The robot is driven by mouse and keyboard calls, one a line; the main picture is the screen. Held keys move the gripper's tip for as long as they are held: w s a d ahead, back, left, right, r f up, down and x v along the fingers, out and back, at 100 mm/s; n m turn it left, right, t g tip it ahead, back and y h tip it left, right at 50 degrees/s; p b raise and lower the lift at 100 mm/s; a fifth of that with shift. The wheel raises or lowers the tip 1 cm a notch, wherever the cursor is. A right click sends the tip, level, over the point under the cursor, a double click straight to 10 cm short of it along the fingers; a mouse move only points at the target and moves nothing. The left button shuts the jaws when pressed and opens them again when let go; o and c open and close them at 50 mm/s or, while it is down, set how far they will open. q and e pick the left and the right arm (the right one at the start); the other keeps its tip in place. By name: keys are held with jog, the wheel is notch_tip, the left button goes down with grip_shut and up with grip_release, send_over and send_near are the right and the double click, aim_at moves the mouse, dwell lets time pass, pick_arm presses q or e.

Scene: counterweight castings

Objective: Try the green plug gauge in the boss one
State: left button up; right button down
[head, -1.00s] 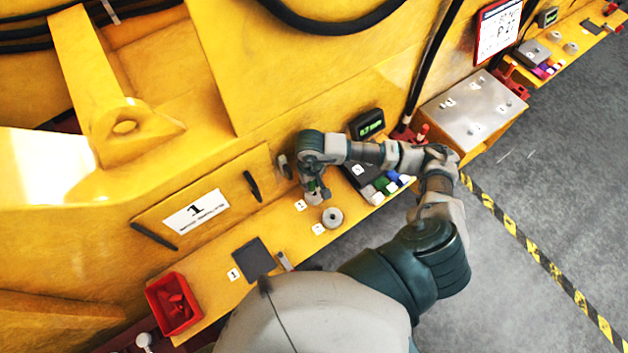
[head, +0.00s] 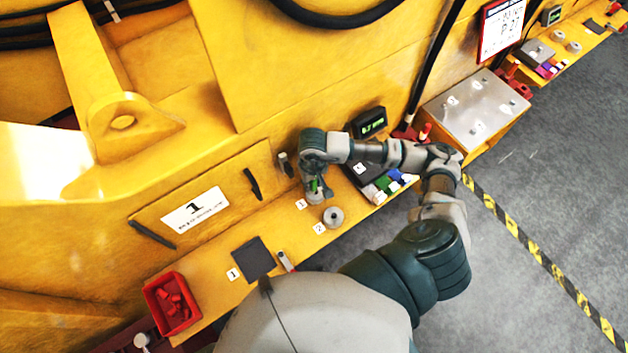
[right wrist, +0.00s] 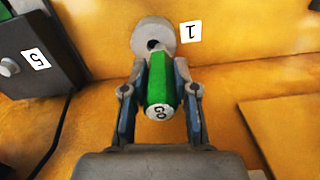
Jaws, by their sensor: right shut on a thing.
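My right gripper (head: 316,192) is shut on the green plug gauge (right wrist: 158,78), whose near end is marked GO. In the right wrist view the gauge sits between the two fingers (right wrist: 159,95), and its far end points at boss one (right wrist: 143,31). Boss one is a round grey piece with a dark hole, beside a label 1 (right wrist: 190,33). Part of the hole shows just past the gauge's far end, and I cannot tell whether they touch. In the head view my gripper mostly hides boss one. My left gripper is not in view.
A second grey boss (head: 333,216) stands close to my right gripper, by label 2 (head: 319,228). A dark rack with coloured gauges (head: 383,183) and a small display (head: 369,122) are right of it. A dark pad (head: 253,258) and a red bin (head: 172,303) lie left along the yellow ledge.

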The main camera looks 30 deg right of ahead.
jog(key=shift+d, duration=0.15)
jog(key=shift+d+f, duration=0.1)
jog(key=shift+d, duration=0.6)
jog(key=shift+a, duration=0.65)
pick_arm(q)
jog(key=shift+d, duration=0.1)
